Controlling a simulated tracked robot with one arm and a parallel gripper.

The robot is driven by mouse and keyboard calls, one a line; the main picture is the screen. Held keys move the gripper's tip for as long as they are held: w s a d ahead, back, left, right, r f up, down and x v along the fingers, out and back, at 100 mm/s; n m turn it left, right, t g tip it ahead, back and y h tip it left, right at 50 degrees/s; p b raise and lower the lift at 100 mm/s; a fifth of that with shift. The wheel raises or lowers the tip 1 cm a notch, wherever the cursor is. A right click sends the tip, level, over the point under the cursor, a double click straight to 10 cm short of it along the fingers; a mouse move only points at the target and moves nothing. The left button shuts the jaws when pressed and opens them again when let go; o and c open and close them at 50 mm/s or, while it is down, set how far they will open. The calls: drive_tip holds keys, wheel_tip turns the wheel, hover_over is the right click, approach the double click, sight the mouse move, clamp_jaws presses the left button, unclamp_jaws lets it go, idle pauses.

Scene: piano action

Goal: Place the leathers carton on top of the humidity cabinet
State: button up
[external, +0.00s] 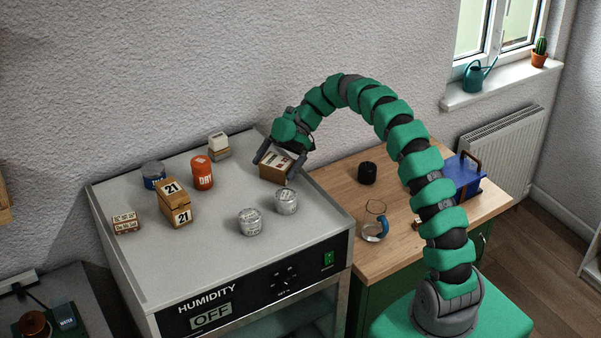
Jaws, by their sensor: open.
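The humidity cabinet (215,240) is a grey box with a flat top and a black front panel reading HUMIDITY and OFF. A small brown carton with a pale label (275,174) is at the right rear of its top and appears to rest there. Its print is too small to read, so I cannot tell for sure that it is the leathers carton. My gripper (278,168) is open over this carton, with one finger on each side. Whether the fingers touch it is not clear.
The cabinet top also holds an orange DRY tin (202,173), a blue tin (153,175), a carton marked 21 (174,203), a small patterned box (126,222), a white-topped block (219,147) and two silver tins (250,221). Its front strip is clear. A wooden bench (340,190) adjoins on the right.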

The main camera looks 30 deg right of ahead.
sight(278, 161)
drive_tip(key=v, duration=0.4)
drive_tip(key=shift+w+d+r, duration=0.15)
drive_tip(key=shift+d+r, duration=0.05)
drive_tip(key=shift+d, duration=0.1)
drive_tip(key=shift+p+v, duration=0.4)
drive_tip(key=shift+v, duration=0.4)
drive_tip(key=shift+r+m, duration=0.2)
drive_tip(key=shift+m, duration=0.1)
drive_tip(key=s+d+r+m+t+h, duration=0.1)
drive_tip(key=d+r+m+t+h, duration=0.1)
drive_tip(key=r+m+t+h, duration=0.45)
drive_tip(key=s+d+r+m+t+h, duration=0.1)
drive_tip(key=d+r+m+t, duration=0.45)
drive_tip(key=r, duration=0.85)
drive_tip(key=s+r+m+t+h, duration=0.1)
drive_tip(key=s+r+m+t, duration=0.1)
drive_tip(key=s+r, duration=0.3)
drive_tip(key=s+d+r+m+t+h, duration=0.1)
drive_tip(key=s+r+m+t, duration=0.2)
drive_tip(key=r, duration=0.8)
drive_tip(key=s+r+m+t+h, duration=0.2)
drive_tip(key=s+r+m+t, duration=0.1)
drive_tip(key=s+r, duration=0.3)
drive_tip(key=shift+s+d+r+m, duration=0.3)
drive_tip(key=shift+d+r+m, duration=0.1)
drive_tip(key=shift+r+m, duration=0.55)
